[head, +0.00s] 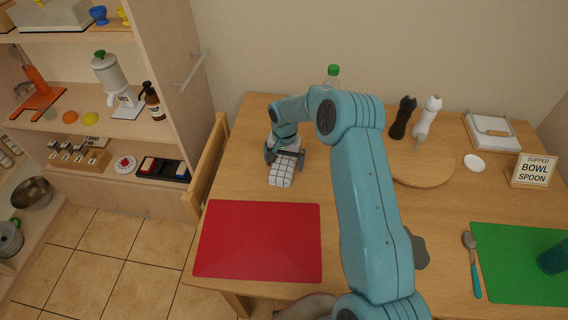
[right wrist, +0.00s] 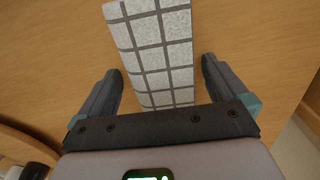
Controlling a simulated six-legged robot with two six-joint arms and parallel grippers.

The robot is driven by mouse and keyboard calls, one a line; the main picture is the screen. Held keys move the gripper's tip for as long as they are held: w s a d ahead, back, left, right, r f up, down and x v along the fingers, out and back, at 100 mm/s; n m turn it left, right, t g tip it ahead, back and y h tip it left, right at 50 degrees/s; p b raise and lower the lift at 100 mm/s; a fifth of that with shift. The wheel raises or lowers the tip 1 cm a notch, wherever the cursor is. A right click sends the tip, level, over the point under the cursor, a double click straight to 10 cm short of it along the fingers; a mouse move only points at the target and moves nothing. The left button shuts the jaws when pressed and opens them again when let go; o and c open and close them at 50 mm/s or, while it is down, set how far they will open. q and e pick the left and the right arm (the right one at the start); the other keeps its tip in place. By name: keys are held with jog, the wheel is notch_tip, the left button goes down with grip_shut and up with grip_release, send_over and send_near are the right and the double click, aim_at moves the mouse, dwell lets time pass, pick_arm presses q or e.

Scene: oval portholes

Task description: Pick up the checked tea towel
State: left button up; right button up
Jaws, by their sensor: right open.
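The checked tea towel (head: 281,174) is a folded white strip with dark grid lines, lying on the wooden table behind the red placemat. My right gripper (head: 285,158) is over the far part of the towel, pointing down. In the right wrist view, the towel (right wrist: 152,50) runs between the two open fingers of the gripper (right wrist: 162,85), with a gap on each side. The fingers do not touch it there. Part of the towel is hidden under the gripper. My left gripper is not in view.
A red placemat (head: 258,240) lies in front of the towel. A green-capped bottle (head: 333,75) stands behind my right arm. Black (head: 402,117) and white (head: 427,117) mills and a round board (head: 422,169) are to the right. A chair (head: 207,165) stands at the table's left edge.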

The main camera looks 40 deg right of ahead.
aim_at(284, 161)
jog(key=shift+w, duration=0.1)
jog(key=c, duration=1)
notch_tip(284, 161, up, 20)
jog(key=shift+b, duration=0.45)
